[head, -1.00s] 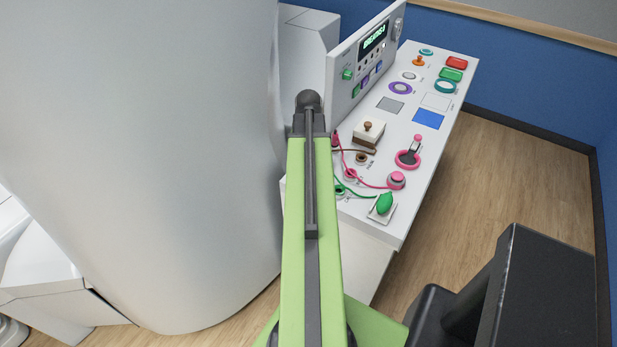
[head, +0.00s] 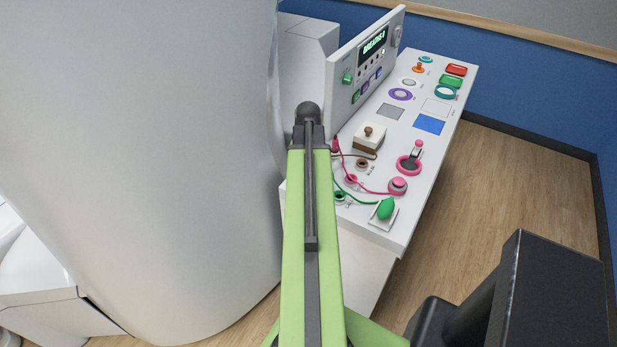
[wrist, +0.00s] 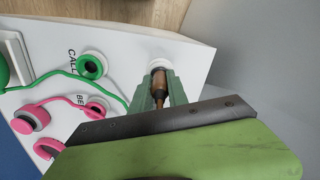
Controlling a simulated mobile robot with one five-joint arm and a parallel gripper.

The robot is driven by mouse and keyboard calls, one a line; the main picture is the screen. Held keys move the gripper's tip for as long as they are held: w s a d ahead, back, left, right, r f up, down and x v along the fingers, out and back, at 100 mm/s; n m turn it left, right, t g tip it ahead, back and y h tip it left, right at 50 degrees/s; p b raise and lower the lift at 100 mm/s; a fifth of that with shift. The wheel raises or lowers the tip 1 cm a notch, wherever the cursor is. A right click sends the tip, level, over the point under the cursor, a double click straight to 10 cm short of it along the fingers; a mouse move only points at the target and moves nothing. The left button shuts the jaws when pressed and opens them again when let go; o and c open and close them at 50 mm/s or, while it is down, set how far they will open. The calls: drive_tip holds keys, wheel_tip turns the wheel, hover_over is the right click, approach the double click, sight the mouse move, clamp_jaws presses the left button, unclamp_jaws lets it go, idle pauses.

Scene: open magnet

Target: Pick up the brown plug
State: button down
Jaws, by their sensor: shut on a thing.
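The brown plug (wrist: 157,80) is between the two green fingers of my gripper (wrist: 160,90) in the wrist view, which are shut on it. Its far end points at a white round piece (wrist: 160,63) near the panel edge; I cannot tell whether they touch. In the head view my arm hides my gripper and the plug. A brown cord (head: 352,154) runs from the white box with a brown knob (head: 369,137) toward my arm. A brown ringed socket (head: 362,163) lies on the panel beside that box.
The white panel (head: 391,149) also carries pink (head: 351,179) and green (head: 340,197) sockets with cords, a green bulb (head: 386,208) and several buttons. An upright display (head: 373,62) stands behind. The large white magnet body (head: 170,150) is at the left. Wooden floor is free at the right.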

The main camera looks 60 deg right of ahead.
drive_tip(key=shift+r, duration=0.15)
wheel_tip(320, 180, up, 4)
drive_tip(key=p, duration=0.4)
drive_tip(key=shift+r+p, duration=0.2)
drive_tip(key=shift+p, duration=0.2)
drive_tip(key=w+d+r+p, duration=0.2)
drive_tip(key=d+r+p, duration=0.4)
drive_tip(key=d, duration=0.5)
drive_tip(key=shift+d+r, duration=0.15)
drive_tip(key=shift+d, duration=0.1)
